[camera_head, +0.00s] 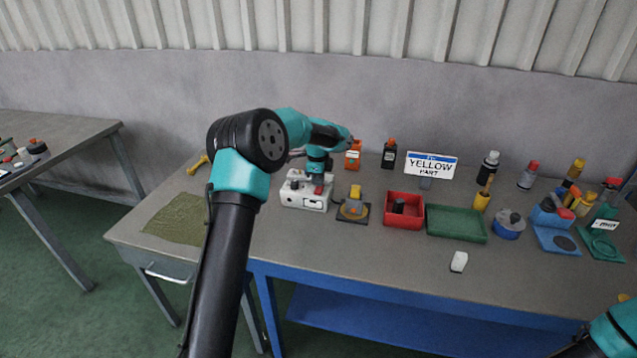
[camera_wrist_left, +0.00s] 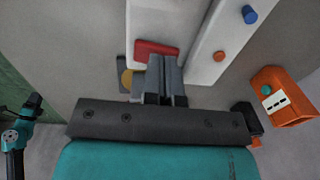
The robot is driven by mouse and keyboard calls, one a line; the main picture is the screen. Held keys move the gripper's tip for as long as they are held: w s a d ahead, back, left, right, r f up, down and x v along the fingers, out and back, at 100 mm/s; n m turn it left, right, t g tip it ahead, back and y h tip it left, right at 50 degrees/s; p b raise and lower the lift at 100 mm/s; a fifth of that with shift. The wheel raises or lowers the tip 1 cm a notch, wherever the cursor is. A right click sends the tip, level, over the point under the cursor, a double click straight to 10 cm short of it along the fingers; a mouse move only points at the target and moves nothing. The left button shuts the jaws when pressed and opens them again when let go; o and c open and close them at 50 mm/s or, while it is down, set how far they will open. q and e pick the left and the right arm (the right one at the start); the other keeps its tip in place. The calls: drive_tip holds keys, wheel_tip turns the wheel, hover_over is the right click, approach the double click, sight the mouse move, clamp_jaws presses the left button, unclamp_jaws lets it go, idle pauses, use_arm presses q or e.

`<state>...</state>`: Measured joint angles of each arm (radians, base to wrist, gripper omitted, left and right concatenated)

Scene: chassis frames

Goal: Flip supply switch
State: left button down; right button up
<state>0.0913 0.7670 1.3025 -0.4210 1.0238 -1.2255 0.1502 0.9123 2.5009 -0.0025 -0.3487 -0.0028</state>
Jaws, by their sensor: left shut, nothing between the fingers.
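A white supply box (camera_head: 305,192) with coloured buttons stands on the bench, left of centre. A red switch piece (camera_head: 318,189) shows on its right part. In the wrist view I see the white box (camera_wrist_left: 215,45) with an orange and a blue button, and a red piece (camera_wrist_left: 157,49) at its side. My left gripper (camera_head: 319,180) is over the box's right part. Its fingers (camera_wrist_left: 166,75) are shut and empty, close to the red piece; I cannot tell whether they touch it. My right gripper (camera_head: 572,348) is at the lower right, its fingers unclear.
A yellow-topped device (camera_head: 355,205), a red tray (camera_head: 390,220) and a green tray (camera_head: 456,236) stand to the right of the box. A white block (camera_head: 459,262) lies in front. The front bench strip is mostly clear.

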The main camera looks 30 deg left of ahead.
sight(317, 189)
use_arm(q)
wheel_tip(317, 189, up, 13)
drive_tip(key=shift+s, duration=0.45)
drive_tip(key=shift+d+f, duration=0.1)
